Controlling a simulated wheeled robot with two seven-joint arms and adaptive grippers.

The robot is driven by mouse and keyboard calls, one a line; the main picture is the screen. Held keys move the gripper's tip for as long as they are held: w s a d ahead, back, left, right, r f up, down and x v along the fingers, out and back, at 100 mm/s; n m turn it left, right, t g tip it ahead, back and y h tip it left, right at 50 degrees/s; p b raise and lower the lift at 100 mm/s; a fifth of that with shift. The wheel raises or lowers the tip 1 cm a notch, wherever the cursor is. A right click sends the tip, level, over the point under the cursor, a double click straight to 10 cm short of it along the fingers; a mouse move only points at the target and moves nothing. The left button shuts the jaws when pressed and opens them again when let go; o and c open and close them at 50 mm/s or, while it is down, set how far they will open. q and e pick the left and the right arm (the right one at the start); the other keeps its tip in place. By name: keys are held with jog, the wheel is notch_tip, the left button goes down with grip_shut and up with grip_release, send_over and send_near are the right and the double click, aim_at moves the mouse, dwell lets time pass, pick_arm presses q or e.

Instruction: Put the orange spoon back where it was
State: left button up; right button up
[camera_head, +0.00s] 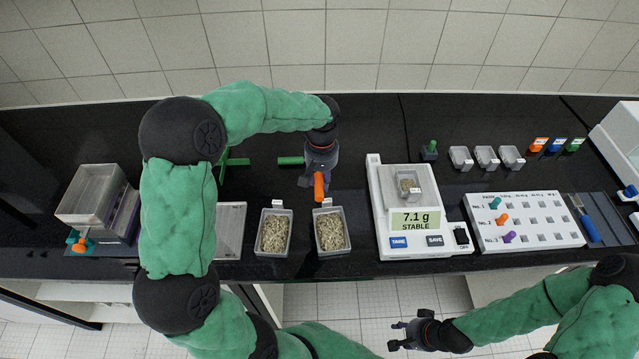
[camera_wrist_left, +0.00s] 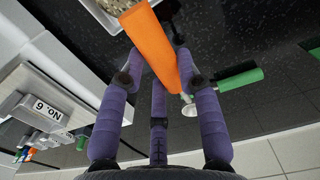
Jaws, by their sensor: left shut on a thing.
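My left gripper (camera_head: 316,172) is shut on the orange spoon (camera_head: 319,187) and holds it just behind the right one of two grain-filled trays (camera_head: 331,254). In the left wrist view the orange handle (camera_wrist_left: 150,40) lies between the purple fingers (camera_wrist_left: 155,68), and a small pale bowl (camera_wrist_left: 188,106) shows at its lower end. A green-handled piece (camera_head: 291,161) lies on the counter just left of the gripper; a green handle also shows in the wrist view (camera_wrist_left: 240,80). My right gripper (camera_head: 397,336) is empty, its fingers apart, in front of the counter.
The scale (camera_head: 396,245) reads 7.1 g and carries a small container (camera_head: 408,178). Right of it are a white peg board (camera_head: 525,238), several small labelled cups (camera_head: 486,155) and a blue tool (camera_head: 586,226). Grey sieve boxes (camera_head: 92,192) stand at far left. The counter behind the trays is mostly clear.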

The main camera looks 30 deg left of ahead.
aim_at(320, 178)
pick_arm(q)
jog(key=w+f, duration=0.1)
jog(key=w+a+f, duration=0.1)
jog(key=f, duration=0.1)
jog(key=w+a+f, duration=0.1)
jog(key=f, duration=0.1)
jog(key=shift+w+a+b, duration=0.15)
jog(key=shift+w+b, duration=0.1)
jog(key=shift+b, duration=0.15)
jog(key=shift+c, duration=0.4)
grip_shut()
jog(key=shift+w+a+f, duration=0.2)
jog(key=shift+w+f, duration=0.05)
jog(key=shift+f, duration=0.35)
notch_tip(320, 178, down, 3)
jog(key=shift+f+b, duration=0.15)
jog(key=shift+b, duration=0.25)
jog(key=o, duration=1.1)
grip_release()
jog(key=shift+w, duration=0.1)
jog(key=shift+w+a+r, duration=0.1)
jog(key=shift+r, duration=0.55)
notch_tip(320, 178, up, 11)
jog(key=shift+r+p, duration=0.1)
jog(key=shift+p, duration=0.95)
